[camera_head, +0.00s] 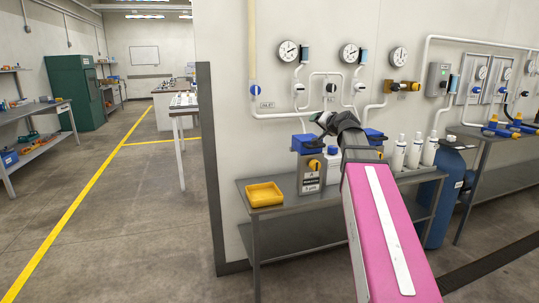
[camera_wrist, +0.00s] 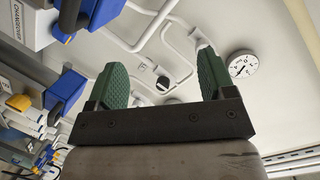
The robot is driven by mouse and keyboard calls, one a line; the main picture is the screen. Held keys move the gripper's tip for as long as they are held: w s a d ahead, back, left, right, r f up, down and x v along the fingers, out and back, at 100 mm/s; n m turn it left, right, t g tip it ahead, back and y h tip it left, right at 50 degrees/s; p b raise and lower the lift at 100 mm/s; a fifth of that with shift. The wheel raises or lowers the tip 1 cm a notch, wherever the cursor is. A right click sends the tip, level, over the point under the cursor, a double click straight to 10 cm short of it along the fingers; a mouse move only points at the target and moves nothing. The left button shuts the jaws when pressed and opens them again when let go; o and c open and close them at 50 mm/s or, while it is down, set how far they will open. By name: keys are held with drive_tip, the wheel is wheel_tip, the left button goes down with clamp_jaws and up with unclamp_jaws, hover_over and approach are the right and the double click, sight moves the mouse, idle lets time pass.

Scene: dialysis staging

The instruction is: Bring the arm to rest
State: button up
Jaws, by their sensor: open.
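My arm (camera_head: 383,225) with its pink and white link reaches out over the metal bench toward the wall. My gripper (camera_head: 325,121) is raised above the bench, in front of the wall pipes. In the wrist view my gripper (camera_wrist: 162,82) shows two green pads standing wide apart with nothing between them. It is open and empty. The wrist camera sees the wall at a strong tilt, with pipes and a round gauge (camera_wrist: 243,66) beyond the pads. Part of the bench behind my arm is hidden.
The bench (camera_head: 305,205) holds a yellow tray (camera_head: 264,194), a grey unit with a blue top (camera_head: 311,175) and white bottles (camera_head: 398,154). A blue cylinder (camera_head: 444,195) stands on the right. Gauges and valves line the wall. Open floor (camera_head: 150,235) lies to the left.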

drive_tip(key=s+a+f+n+g+h, duration=0.15)
drive_tip(key=s+f+g, duration=0.25)
drive_tip(key=f, duration=1)
drive_tip(key=s+a+f+n+g+h, duration=0.1)
drive_tip(key=s+a+f+g, duration=0.2)
drive_tip(key=f, duration=1.1)
drive_tip(key=s+d+f+n+g+h, duration=0.2)
drive_tip(key=s+f+g, duration=0.5)
drive_tip(key=s+f, duration=1.2)
drive_tip(key=shift+s+d+f+h, duration=0.15)
drive_tip(key=shift+d+f+h, duration=0.2)
drive_tip(key=shift+f+h, duration=0.25)
